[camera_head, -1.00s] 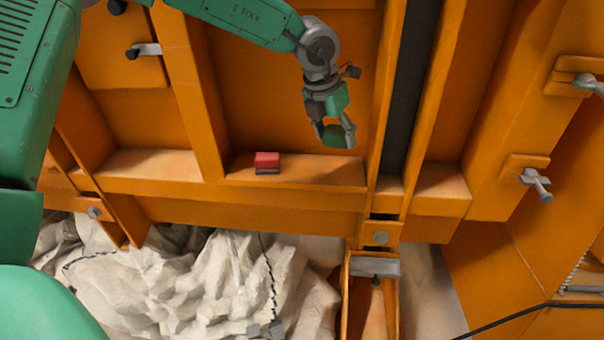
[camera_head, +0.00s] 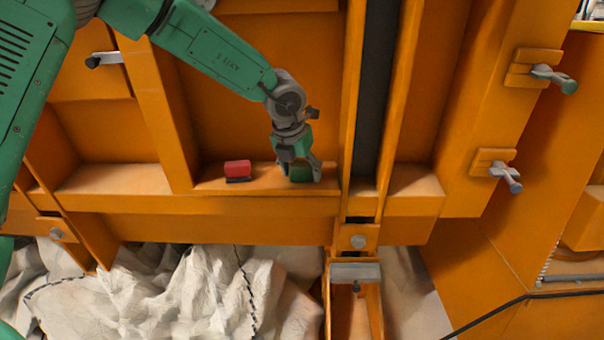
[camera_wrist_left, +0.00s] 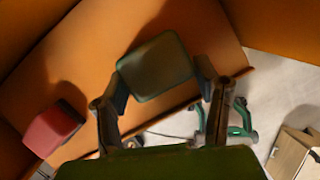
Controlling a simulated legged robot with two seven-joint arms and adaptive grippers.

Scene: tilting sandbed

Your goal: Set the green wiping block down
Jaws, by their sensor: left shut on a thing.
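The green wiping block (camera_head: 301,173) is between the fingers of my left gripper (camera_head: 302,178), low at the orange ledge (camera_head: 262,184). Whether its underside touches the ledge I cannot tell. In the left wrist view the block (camera_wrist_left: 156,67) sits between the two fingertips (camera_wrist_left: 160,88), with the ledge surface behind it. My left gripper is shut on the block and points downward. My right gripper is not in view.
A red block with a dark base (camera_head: 237,171) sits on the same ledge, left of the green one. An upright orange post (camera_head: 342,120) stands close on the right. Crumpled pale sheeting (camera_head: 190,290) lies below the ledge.

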